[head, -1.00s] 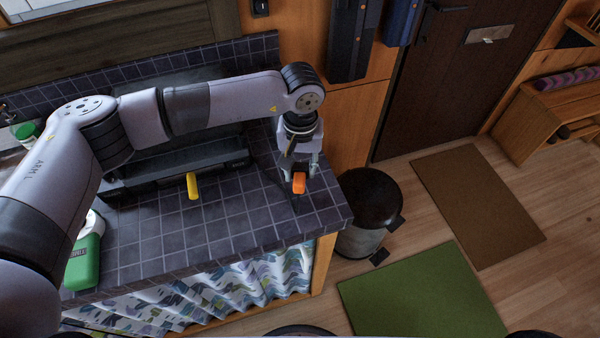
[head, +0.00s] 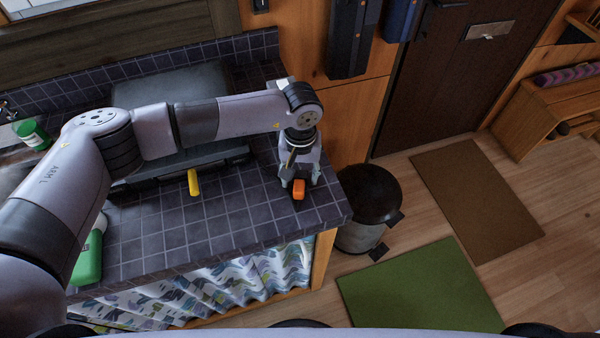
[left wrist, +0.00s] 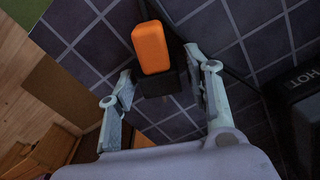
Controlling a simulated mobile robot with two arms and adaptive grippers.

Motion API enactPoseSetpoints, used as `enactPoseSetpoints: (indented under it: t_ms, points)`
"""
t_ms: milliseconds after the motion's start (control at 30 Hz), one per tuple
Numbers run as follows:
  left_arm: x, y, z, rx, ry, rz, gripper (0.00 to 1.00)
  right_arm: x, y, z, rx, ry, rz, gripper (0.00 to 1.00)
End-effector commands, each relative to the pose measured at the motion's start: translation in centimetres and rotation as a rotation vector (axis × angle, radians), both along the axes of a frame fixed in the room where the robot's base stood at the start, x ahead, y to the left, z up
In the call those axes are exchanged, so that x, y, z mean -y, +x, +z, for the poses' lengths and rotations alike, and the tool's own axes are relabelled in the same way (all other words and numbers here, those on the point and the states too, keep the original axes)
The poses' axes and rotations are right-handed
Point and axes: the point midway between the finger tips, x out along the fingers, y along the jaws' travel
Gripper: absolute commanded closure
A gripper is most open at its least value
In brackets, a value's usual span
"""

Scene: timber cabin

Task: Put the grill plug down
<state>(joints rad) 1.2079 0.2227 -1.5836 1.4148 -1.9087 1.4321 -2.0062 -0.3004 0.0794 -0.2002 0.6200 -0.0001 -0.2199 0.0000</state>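The grill plug has an orange top and a dark body. In the head view the grill plug (head: 299,189) is at the right end of the tiled counter (head: 215,228), at or just above its surface. My left gripper (head: 299,183) points down over it. My right gripper is not in view.
A dark grill with a yellow handle (head: 194,182) stands left of the plug, partly behind my arm. A green bottle (head: 88,262) is at the counter's left front. A black bin (head: 368,198) stands on the floor beyond the right edge. Bare tiles lie in front.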

Motion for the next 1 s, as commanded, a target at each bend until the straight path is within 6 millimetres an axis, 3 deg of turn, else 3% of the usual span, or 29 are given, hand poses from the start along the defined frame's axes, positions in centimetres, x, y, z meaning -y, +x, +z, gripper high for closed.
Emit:
enactPoseSetpoints:
  t_ms: [433, 467, 1000]
  points:
    - [0.0, 0.0, 0.7, 0.0, 0.0, 0.0, 0.49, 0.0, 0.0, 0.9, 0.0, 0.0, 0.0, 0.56]
    - [0.0, 0.1, 0.7, 0.003, -0.001, 0.0, 0.49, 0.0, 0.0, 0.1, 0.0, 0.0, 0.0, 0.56]
    - [0.1, 0.1, 10.9, 0.004, 0.0, 0.0, 0.49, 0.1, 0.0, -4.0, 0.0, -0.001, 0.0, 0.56]
